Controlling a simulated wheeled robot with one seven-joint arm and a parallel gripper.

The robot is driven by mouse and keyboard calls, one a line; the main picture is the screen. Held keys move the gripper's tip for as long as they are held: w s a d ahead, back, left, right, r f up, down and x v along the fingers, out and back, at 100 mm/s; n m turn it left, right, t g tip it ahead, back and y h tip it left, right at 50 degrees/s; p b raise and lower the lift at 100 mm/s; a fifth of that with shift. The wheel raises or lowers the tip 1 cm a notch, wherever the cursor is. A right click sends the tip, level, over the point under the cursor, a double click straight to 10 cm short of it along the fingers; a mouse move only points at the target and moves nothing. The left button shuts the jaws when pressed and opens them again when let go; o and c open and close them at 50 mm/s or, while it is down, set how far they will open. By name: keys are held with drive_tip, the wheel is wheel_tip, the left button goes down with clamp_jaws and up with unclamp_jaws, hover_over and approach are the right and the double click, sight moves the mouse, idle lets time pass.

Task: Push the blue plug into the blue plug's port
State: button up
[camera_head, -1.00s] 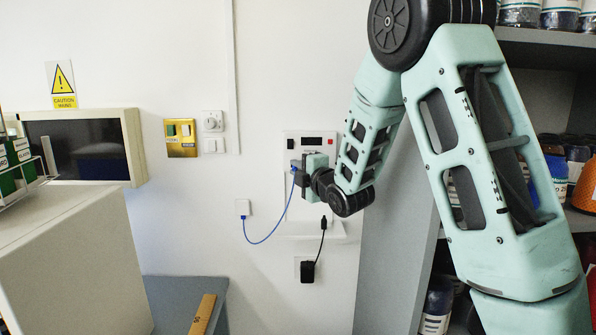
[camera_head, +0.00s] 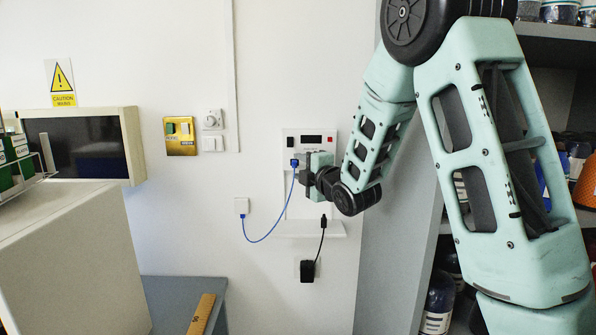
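The blue plug (camera_head: 294,163) is at the left part of the white wall panel (camera_head: 290,138), small in view, with its blue cable (camera_head: 275,232) hanging from it to a small white wall box (camera_head: 241,206). My gripper (camera_head: 299,168) is at the panel, right beside the plug, reaching in from the right. Its fingers are dark and tiny here, so I cannot tell whether they grip the plug or stand open around it. The blue plug's port is hidden behind the plug and gripper. I cannot tell how deep the plug sits.
A small white ledge (camera_head: 310,229) is under the panel, with a black plug (camera_head: 323,221) hanging near it on a cable to a black adapter (camera_head: 307,270). A grey shelf unit (camera_head: 391,245) with jars stands close at the right.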

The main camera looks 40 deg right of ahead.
drive_tip(key=s+b, duration=0.1)
drive_tip(key=s, duration=0.1)
drive_tip(key=s+b, duration=0.1)
drive_tip(key=s, duration=0.2)
drive_tip(key=shift+s+a, duration=0.2)
drive_tip(key=shift+s, duration=0.05)
idle(0.3)
